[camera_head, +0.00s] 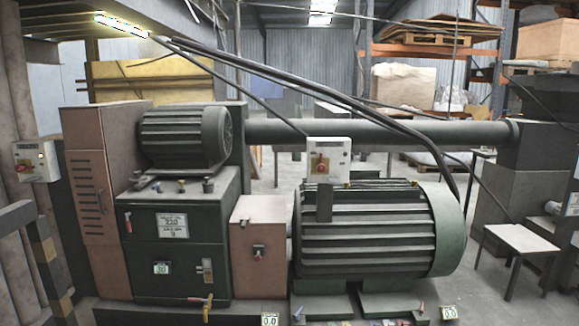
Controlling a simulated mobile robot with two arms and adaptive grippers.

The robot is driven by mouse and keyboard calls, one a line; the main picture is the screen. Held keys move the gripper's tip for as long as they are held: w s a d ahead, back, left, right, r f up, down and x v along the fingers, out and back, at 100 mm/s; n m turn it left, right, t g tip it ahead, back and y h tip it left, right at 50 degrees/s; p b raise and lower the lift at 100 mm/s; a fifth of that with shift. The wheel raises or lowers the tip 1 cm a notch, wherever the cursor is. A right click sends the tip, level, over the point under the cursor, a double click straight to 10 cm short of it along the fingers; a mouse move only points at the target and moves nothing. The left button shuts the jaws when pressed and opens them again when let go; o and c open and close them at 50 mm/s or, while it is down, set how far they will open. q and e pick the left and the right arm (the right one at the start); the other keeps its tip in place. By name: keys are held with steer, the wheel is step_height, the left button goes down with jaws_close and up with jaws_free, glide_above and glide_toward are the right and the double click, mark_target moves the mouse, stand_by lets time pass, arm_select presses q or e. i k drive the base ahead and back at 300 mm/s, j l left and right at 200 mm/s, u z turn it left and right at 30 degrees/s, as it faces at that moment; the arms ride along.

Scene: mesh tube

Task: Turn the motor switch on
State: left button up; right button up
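A white switch box (340,156) with a red knob on a yellow plate stands above the large green motor (375,228). A similar white switch box (37,160) with a red knob is on the wall at the far left. A second, smaller motor (185,138) sits on a dark green cabinet. The frame does not tell which switch is the motor switch, and knob positions are too small to read. Neither of my grippers is in view.
The dark green cabinet (146,250) carries labels and small levers. A thick pipe (390,133) runs behind the motors, and dark cables hang over them. A small table (520,239) stands at the right.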

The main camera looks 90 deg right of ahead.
mark_target(321, 168)
steer(key=z, duration=3)
